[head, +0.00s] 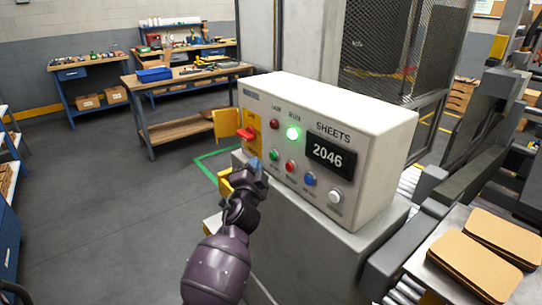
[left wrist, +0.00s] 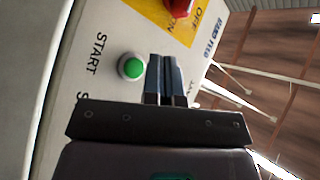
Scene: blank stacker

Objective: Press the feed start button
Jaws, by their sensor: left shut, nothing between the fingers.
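The green start button (head: 273,155) is on the front of a white control box (head: 385,135), in the lower row of buttons. In the left wrist view the green button (left wrist: 131,67) has a white ring and the label START (left wrist: 95,55) beside it. My left gripper (head: 257,165) is shut and empty, just left of the green button in the head view. In the left wrist view its closed fingertips (left wrist: 165,58) are right of the button, close in the picture. Whether they touch the panel cannot be told. My right gripper is not in view.
A red switch (head: 246,133) on a yellow plate sits above my left gripper. Red (head: 290,167), blue (head: 309,179) and white (head: 335,197) buttons lie along the same row.

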